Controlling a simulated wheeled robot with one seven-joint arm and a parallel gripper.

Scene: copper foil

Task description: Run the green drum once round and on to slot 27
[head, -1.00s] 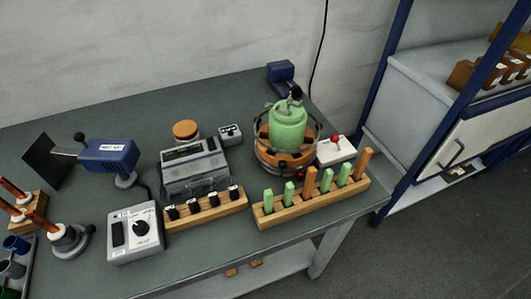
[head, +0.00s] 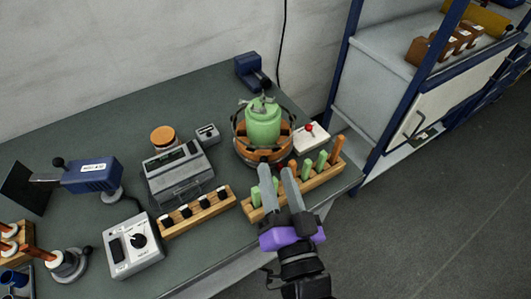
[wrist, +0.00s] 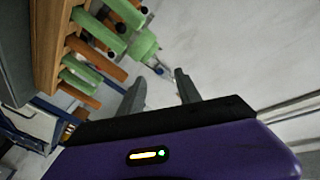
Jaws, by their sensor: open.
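The green drum (head: 263,124) sits upright in a round orange and dark holder (head: 247,152) near the back right of the bench. In the wrist view the green drum (wrist: 144,44) shows small, beyond the pegs. My gripper (head: 277,170) is open and empty, its two grey fingers reaching over the front of the wooden peg rack (head: 328,176), short of the drum. In the wrist view its fingers (wrist: 160,85) stand apart with nothing between them. I cannot read any slot numbers on the drum or holder.
The rack holds several green and orange pegs (head: 337,150), close around my fingers. A white box with a red button (head: 310,137) stands right of the drum. A grey device (head: 178,173), a block with black knobs (head: 199,211) and a dial box (head: 132,246) stand left.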

